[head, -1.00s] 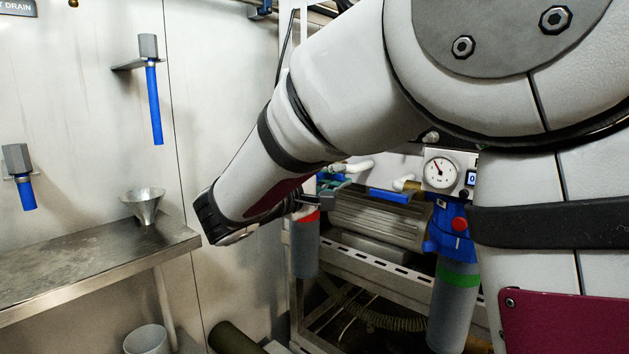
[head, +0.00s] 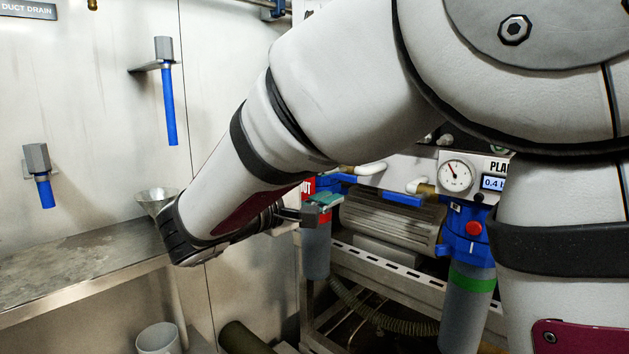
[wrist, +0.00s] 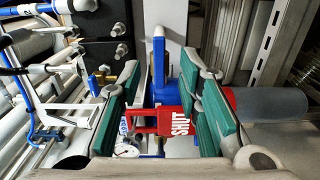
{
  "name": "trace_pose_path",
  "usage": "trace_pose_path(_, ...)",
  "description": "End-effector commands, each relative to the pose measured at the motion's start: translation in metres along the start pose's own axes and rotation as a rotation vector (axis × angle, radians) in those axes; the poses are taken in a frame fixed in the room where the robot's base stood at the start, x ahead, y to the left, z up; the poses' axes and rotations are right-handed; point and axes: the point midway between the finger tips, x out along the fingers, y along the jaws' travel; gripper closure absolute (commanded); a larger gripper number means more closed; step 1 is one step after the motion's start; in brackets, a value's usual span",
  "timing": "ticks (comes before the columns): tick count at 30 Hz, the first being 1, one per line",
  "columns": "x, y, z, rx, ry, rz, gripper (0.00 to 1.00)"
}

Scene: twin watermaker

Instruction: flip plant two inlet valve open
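My gripper (head: 322,203) is in front of the filter housing with a red band, left of the pump, in the head view. In the wrist view my gripper (wrist: 160,88) is open, its green pads apart. A blue upright lever (wrist: 159,62) and a red tag marked SHUT (wrist: 175,122) show between and beyond the fingers. Nothing is clearly held, and contact with the lever cannot be told. Part of the red tag (head: 307,187) also shows behind the gripper in the head view. I cannot read which plant this lever belongs to.
The red-banded housing (wrist: 265,104) lies close to the right finger in the wrist view. White pipes (wrist: 35,75) crowd the left. In the head view a pump (head: 388,222), a gauge panel (head: 455,176) and a green-banded housing (head: 467,305) stand right; a steel shelf (head: 80,262) is left.

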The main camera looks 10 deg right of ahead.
Motion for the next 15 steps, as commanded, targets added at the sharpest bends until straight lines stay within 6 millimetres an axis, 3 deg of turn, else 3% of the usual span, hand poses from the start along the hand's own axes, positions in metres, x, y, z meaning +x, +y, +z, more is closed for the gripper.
trace_pose_path(6,-0.039,-0.001,-0.001,-0.001,0.004,-0.001,0.68)
trace_pose_path(15,-0.056,-0.001,0.000,-0.001,0.000,-0.001,0.68)
